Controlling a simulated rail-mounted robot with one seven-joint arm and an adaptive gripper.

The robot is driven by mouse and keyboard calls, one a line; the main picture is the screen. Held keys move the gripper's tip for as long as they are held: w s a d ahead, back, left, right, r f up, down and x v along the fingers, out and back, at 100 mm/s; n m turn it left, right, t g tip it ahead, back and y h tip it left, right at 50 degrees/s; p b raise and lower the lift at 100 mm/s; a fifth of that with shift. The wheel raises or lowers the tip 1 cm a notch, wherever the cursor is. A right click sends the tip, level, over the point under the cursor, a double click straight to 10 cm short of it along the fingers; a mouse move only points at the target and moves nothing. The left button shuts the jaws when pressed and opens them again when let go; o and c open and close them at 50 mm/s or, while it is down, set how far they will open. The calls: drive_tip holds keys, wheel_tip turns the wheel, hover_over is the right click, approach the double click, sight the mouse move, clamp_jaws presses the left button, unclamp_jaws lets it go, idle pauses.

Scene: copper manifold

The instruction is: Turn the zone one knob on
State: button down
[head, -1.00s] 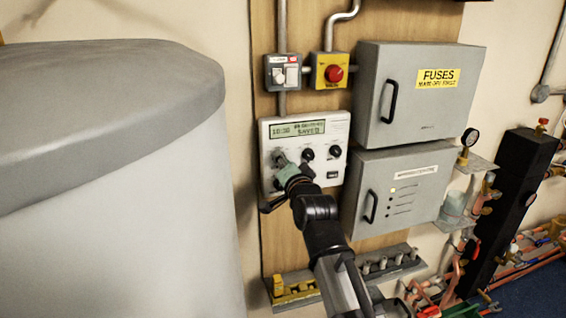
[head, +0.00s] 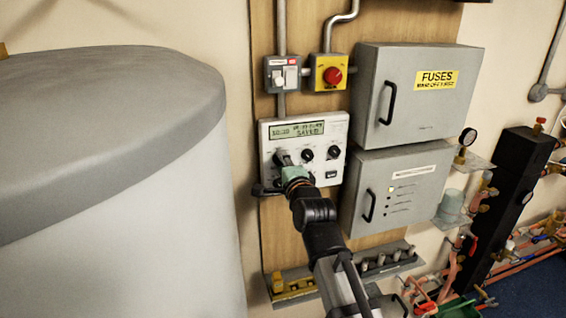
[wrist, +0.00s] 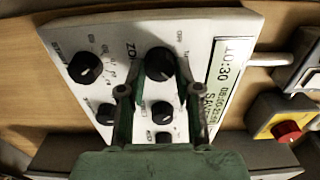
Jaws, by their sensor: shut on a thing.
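The white control panel (head: 329,122) with a small green display (head: 297,130) is mounted on the wooden board. My gripper (head: 283,158) is at the panel's upper-left knob and covers most of it in the head view. In the wrist view my gripper (wrist: 160,78) has its two fingers on either side of this black knob (wrist: 160,64), shut on it. Lettering that begins "ZO" is printed beside the knob. The display reads "10:30" in the wrist view. The knob's pointer direction is hard to read.
Other black knobs sit close by: a middle one (head: 307,154), a right one (head: 333,152), and a lower one (wrist: 85,68). A red button on a yellow box (head: 332,74) and a white switch (head: 282,74) are above. Grey cabinets (head: 410,95) stand right, a large grey tank (head: 110,170) left.

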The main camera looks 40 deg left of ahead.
drive_tip(key=shift+r, duration=0.15)
drive_tip(key=c, duration=0.8)
unclamp_jaws()
drive_tip(key=shift+a, duration=0.1)
drive_tip(key=v, duration=1.2)
